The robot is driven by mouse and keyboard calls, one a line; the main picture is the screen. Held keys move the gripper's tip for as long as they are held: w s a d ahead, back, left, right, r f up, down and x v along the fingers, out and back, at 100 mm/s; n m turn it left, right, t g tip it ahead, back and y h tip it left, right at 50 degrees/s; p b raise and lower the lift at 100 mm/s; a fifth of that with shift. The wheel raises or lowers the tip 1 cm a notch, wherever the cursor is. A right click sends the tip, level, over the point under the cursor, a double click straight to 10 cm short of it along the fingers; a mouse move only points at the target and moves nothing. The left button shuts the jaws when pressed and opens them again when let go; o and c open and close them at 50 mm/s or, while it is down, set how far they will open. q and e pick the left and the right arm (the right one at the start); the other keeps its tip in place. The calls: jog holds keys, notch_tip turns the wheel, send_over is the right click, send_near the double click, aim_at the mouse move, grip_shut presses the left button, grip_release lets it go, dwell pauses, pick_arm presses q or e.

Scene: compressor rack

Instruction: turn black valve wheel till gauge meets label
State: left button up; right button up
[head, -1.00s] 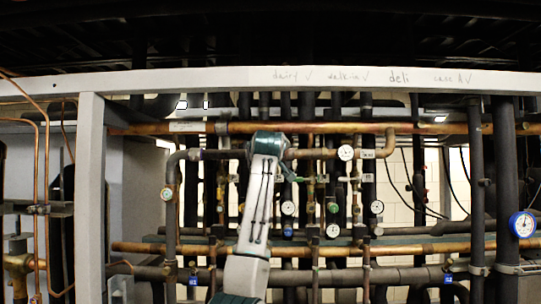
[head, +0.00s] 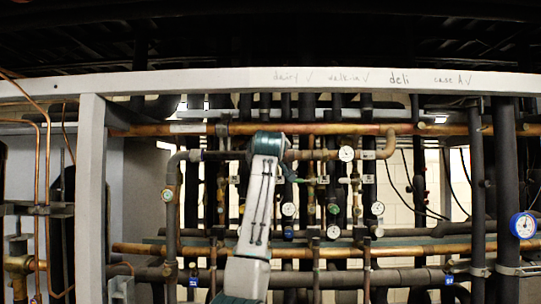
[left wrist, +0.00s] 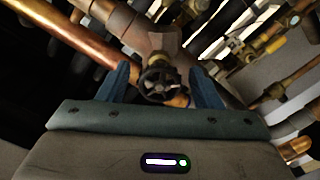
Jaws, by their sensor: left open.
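The black valve wheel (left wrist: 158,82) shows in the left wrist view, below a brass and copper fitting. My left gripper (left wrist: 162,84) is open, with one blue finger on each side of the wheel. I cannot tell whether the fingers touch it. In the head view my left arm rises in front of the pipes and hides the wheel. A large blue-rimmed gauge (head: 523,225) is at the far right; its reading is too small to tell. Smaller white gauges, such as one at upper middle (head: 346,153), sit among the pipes. My right gripper is out of view.
A long copper pipe (head: 420,128) runs across below a white beam (head: 210,84) with handwritten labels. Dark vertical pipes (head: 477,190) stand at the right. A white post (head: 92,200) stands at the left. Pipes crowd the space around the arm.

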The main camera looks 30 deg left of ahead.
pick_arm(q)
jog(key=b+v, duration=0.5)
jog(key=v, duration=0.5)
jog(key=shift+s, duration=0.25)
jog(key=shift+d, duration=0.1)
